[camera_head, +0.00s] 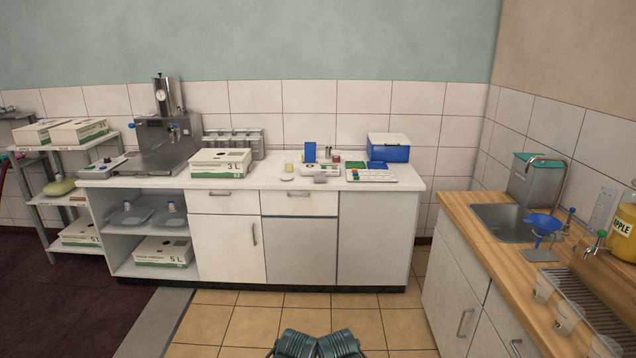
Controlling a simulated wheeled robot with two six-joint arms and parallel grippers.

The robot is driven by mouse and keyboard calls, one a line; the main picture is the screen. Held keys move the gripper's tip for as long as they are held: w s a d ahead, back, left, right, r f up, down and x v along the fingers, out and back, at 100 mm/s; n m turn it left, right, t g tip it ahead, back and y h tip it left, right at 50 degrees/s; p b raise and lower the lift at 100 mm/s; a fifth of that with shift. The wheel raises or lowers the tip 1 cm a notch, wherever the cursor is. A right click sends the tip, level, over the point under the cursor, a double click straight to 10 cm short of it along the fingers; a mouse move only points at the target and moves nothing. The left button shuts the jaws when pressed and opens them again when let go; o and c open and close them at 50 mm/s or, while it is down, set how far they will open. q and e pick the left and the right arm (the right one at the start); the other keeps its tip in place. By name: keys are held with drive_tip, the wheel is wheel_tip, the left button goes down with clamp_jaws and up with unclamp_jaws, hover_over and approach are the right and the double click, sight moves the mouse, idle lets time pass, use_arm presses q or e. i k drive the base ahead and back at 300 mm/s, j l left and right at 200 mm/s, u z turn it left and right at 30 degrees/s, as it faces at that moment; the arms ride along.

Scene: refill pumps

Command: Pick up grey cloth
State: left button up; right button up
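I cannot make out a grey cloth anywhere in the head view. Two ribbed teal parts of my own body show at the bottom edge, in the middle. No gripper fingertips show, so I cannot see whether either gripper is open or holds anything.
A white counter (268,178) with cartons, a blue box (388,152) and small items stands ahead. A wooden counter (478,240) with a sink (505,222), blue funnel (543,223) and cups is at right. A shelf rack (90,148) is at left. The tiled floor (250,325) between is clear.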

sight(318, 178)
drive_tip(key=i, duration=3.5)
drive_tip(key=i+u, duration=0.5)
drive_tip(key=k+l, duration=0.05)
drive_tip(key=k, duration=0.05)
